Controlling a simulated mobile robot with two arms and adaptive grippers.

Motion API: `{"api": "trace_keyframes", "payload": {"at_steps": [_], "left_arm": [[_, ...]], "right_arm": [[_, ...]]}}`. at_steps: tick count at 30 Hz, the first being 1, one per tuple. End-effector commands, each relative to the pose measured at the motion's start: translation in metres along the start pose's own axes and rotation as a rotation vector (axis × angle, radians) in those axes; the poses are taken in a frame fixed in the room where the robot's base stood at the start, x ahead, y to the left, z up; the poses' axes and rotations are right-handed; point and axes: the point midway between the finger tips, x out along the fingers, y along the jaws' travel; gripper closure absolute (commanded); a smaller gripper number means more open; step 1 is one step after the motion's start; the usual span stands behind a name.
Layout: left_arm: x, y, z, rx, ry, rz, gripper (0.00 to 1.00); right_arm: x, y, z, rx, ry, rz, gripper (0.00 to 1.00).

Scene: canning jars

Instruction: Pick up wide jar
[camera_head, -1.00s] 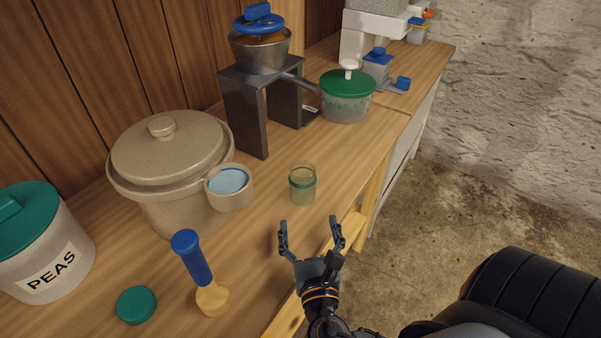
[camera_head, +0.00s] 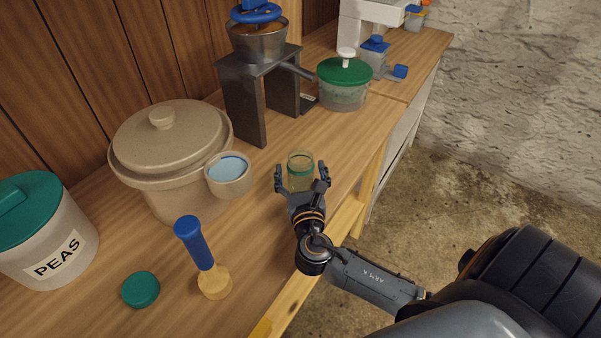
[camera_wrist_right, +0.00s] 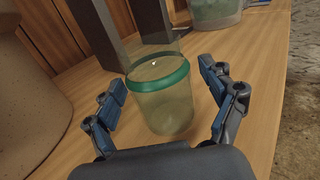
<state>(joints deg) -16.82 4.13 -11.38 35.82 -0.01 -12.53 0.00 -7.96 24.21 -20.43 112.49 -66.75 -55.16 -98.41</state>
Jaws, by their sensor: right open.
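The wide jar (camera_head: 301,164) is clear greenish glass with a green band. It stands upright on the wooden counter near its front edge. My right gripper (camera_head: 301,176) is open, with one finger on each side of the jar. In the right wrist view the jar (camera_wrist_right: 161,100) stands between the open fingers of my right gripper (camera_wrist_right: 168,98), with visible gaps at both sides. The jar's lower front is partly hidden by my gripper in the head view. My left gripper is not in view.
A lidded beige crock (camera_head: 170,150) with a small cup (camera_head: 229,184) stands left of the jar. Behind are a metal-stand mill (camera_head: 243,105) and a green-lidded tub (camera_head: 343,92). A green lid (camera_head: 140,290), blue-handled tool (camera_head: 196,245) and PEAS canister (camera_head: 50,255) are nearer.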

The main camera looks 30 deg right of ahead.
Motion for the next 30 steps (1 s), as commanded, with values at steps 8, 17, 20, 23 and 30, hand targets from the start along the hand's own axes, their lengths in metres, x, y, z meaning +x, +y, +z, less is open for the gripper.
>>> {"api": "trace_keyframes", "payload": {"at_steps": [8,17,20,23,30], "left_arm": [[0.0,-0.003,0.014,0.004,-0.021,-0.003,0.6],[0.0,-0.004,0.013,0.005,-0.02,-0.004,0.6],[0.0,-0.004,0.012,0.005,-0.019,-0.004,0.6],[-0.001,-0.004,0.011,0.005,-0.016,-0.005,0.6],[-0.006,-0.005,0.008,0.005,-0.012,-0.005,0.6]], "right_arm": [[0.0,0.0,0.0,0.0,0.001,0.0,0.33],[0.0,0.0,0.0,0.0,-0.001,0.0,0.82],[0.0,0.0,0.0,0.0,-0.001,0.0,0.82],[0.0,0.0,0.001,0.001,-0.001,0.0,0.82],[0.0,-0.001,0.022,0.003,-0.003,0.0,0.82]]}}
